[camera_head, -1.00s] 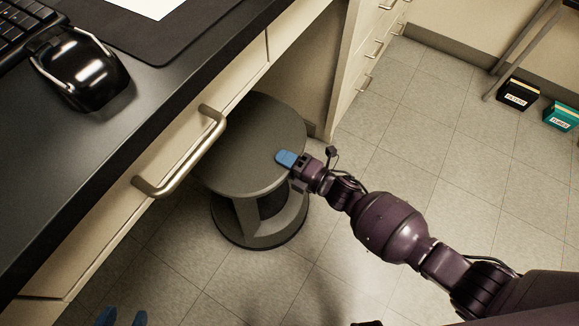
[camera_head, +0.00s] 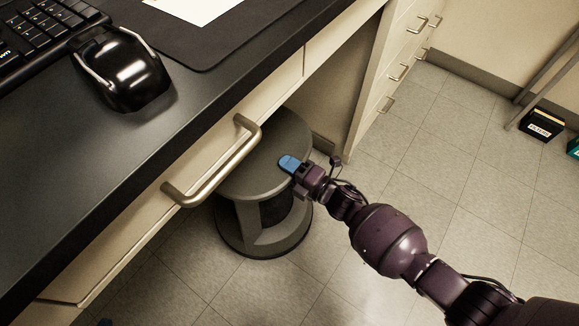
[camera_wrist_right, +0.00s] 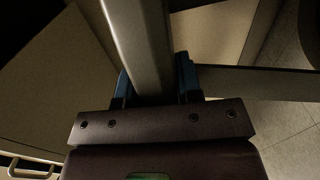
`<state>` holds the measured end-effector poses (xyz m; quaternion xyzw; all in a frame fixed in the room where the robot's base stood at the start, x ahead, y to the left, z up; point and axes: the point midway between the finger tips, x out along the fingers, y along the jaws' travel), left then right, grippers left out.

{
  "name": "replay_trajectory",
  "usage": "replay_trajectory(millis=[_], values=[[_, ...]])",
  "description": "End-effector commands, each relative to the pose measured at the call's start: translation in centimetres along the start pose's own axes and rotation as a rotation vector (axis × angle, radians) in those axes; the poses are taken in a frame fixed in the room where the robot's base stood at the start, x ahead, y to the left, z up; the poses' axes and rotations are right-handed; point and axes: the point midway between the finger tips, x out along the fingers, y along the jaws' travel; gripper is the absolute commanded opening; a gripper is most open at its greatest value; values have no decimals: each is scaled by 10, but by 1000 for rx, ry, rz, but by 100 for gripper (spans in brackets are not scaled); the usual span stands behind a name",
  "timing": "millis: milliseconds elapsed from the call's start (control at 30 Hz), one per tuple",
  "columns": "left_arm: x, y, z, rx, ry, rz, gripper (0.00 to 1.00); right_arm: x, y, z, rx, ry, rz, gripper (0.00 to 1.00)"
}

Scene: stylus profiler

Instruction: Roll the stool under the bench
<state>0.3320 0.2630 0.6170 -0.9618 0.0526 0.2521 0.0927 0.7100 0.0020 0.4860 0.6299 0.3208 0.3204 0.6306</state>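The stool (camera_head: 262,165) is grey and round, with a flat seat on a column and a wide round base. It stands upright on the floor, its back left part hidden below the bench (camera_head: 165,135), under the front edge and drawer handle. My right gripper (camera_head: 291,164) is at the seat's near right rim, one blue finger lying over the top. In the right wrist view the seat's edge (camera_wrist_right: 140,45) runs between both blue fingers, which close on it from either side.
A metal drawer handle (camera_head: 213,165) sticks out from the bench front over the stool. A drawer cabinet (camera_head: 395,65) stands right of the knee space. Tiled floor (camera_head: 420,175) to the right is clear, with a black box (camera_head: 541,124) farther off.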

Motion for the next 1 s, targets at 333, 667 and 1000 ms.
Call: replay_trajectory(millis=[333, 667, 1000], values=[[0, 0, 0, 2, -2, 0, 43, 1, 0, 0, 0, 1, 2, 55], [0, -1, -1, 5, 0, 2, 43, -2, 1, 0, 0, 1, 2, 55], [0, 0, -7, 23, -28, 7, 43, -50, 5, 2, -5, 0, 3, 55]])
